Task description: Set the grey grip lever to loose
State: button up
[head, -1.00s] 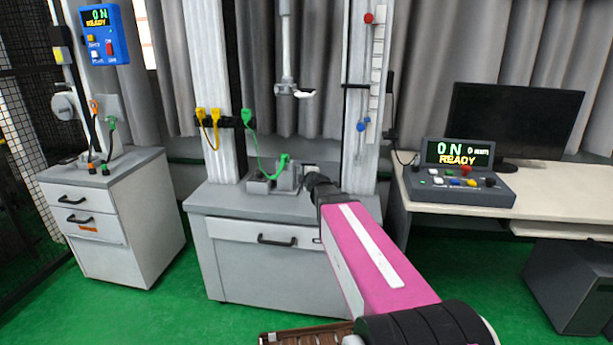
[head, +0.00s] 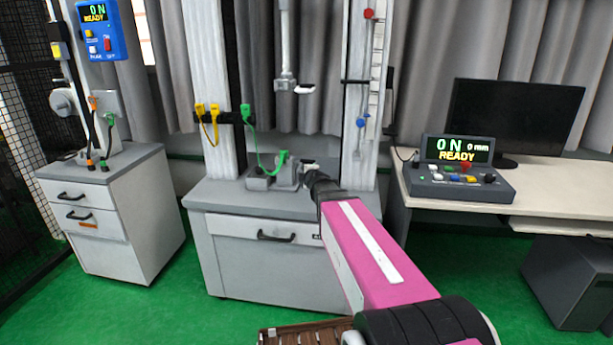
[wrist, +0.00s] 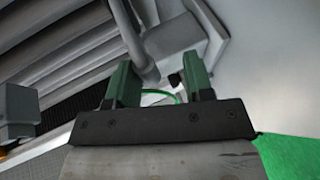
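In the wrist view, my gripper (wrist: 156,68) has its two green fingers spread apart. A grey rod (wrist: 133,38), which looks like the grip lever, runs down from the top and its rounded end lies between the fingers. I see a gap on the right side of the rod; whether the left finger touches it I cannot tell. The rod is beside a light grey block (wrist: 180,42) with a small black knob. In the head view, my gripper is at the grey fixture (head: 259,180) on the tower's base; the fingers and lever are too small there to make out.
A green cable (head: 262,160) runs to the fixture. An upper clamp (head: 287,84) hangs above it between two columns. A control console (head: 458,184) reading 0 N, READY stands on the right desk. A drawer cabinet (head: 110,215) stands at left.

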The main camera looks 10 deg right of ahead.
jog(key=shift+s, duration=0.1)
jog(key=v, duration=1)
jog(key=shift+s, duration=0.3)
jog(key=s+f+m+g, duration=0.7)
jog(key=s+f+m, duration=0.1)
jog(key=f, duration=0.3)
jog(key=s+d+f+m+g+h, duration=0.1)
jog(key=s+f+m+g, duration=0.6)
jog(key=s+f+m, duration=0.2)
notch_tip(320, 180, down, 3)
jog(key=shift+s+r+m+h, duration=0.2)
jog(key=shift+s+m+h, duration=0.1)
jog(key=shift+s, duration=0.3)
